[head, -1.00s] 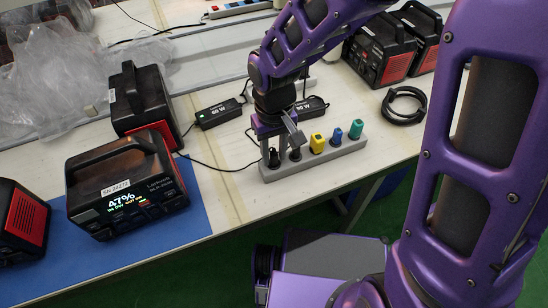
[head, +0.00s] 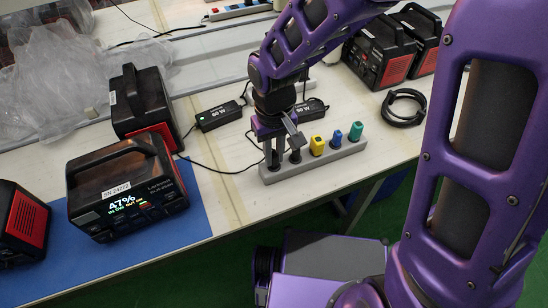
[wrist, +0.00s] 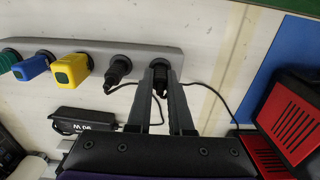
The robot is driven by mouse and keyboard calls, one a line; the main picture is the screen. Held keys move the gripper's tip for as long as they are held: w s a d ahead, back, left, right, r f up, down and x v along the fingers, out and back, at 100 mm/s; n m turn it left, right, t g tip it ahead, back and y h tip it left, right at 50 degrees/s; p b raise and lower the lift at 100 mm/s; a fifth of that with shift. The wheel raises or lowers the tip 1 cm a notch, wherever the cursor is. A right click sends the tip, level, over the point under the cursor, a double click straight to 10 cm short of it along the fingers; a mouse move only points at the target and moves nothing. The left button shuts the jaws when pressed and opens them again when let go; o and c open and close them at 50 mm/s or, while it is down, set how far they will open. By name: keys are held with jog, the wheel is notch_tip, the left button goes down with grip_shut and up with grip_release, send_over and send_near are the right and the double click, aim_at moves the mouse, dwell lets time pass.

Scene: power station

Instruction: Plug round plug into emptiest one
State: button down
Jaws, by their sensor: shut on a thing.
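A grey power strip (head: 335,157) lies near the table's front edge, holding several plugs. My gripper (head: 282,158) points down over its left end. In the wrist view, my gripper (wrist: 160,80) is shut on a black plug (wrist: 160,72) at the strip's end. This plug still sits at the strip, partly hidden by the fingers. A second black plug (wrist: 118,67) stands beside it, then yellow (head: 317,144), blue (head: 337,136) and green (head: 355,130) plugs. A power station (head: 125,190) shows 47%. Another station (head: 148,110) stands behind it, its display not visible.
A third station (head: 20,222) is cut off at the left edge. Two more stations (head: 380,48) (head: 418,40) stand at the back right, beside a coiled black cable (head: 404,107). Black adapters (head: 220,115) lie behind the strip. Clear plastic (head: 60,75) covers the back left.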

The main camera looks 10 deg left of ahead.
aim_at(274, 154)
jog(key=shift+r+p, duration=2.25)
jog(key=shift+r, duration=0.65)
